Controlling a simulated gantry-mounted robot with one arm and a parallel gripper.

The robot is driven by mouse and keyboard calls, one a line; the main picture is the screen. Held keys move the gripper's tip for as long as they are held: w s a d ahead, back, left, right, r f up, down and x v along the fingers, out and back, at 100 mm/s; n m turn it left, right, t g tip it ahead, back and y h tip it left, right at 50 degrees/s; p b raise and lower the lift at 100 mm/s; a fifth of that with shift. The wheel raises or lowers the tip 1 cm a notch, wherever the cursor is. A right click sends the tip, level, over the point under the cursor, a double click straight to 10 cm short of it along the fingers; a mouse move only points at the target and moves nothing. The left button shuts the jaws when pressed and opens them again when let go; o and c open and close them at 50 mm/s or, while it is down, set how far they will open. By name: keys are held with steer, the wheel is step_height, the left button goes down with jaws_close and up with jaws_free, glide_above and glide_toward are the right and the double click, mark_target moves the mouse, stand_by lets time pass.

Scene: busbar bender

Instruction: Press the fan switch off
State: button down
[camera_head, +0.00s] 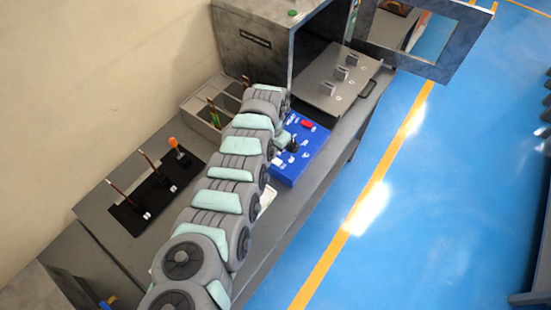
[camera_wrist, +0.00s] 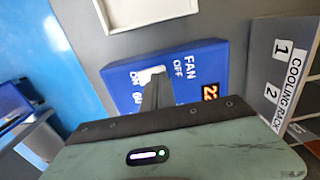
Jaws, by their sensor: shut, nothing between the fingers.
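The blue control box (camera_head: 308,155) sits on the bench in the head view, with a red button and several white controls on top. In the wrist view the box (camera_wrist: 215,57) shows a FAN label with OFF and ON marks. The white fan switch (camera_wrist: 148,73) lies beside those marks, partly hidden behind my fingers. My gripper (camera_wrist: 157,84) is shut and empty, its fingertips over the switch. I cannot tell whether they touch it or which way it is set. In the head view my gripper (camera_head: 291,146) is at the box's left part.
An orange number display (camera_wrist: 210,93) is on the box. The cooling rack (camera_wrist: 284,62) stands beside it in the wrist view. In the head view, a grey plate with several blocks (camera_head: 335,85) lies behind the box, and a black tool holder (camera_head: 155,203) lies left of my arm.

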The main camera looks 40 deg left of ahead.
step_height(320, 180, up, 6)
steer(key=p, duration=0.5)
steer(key=shift+f, duration=0.15)
stand_by(0.3)
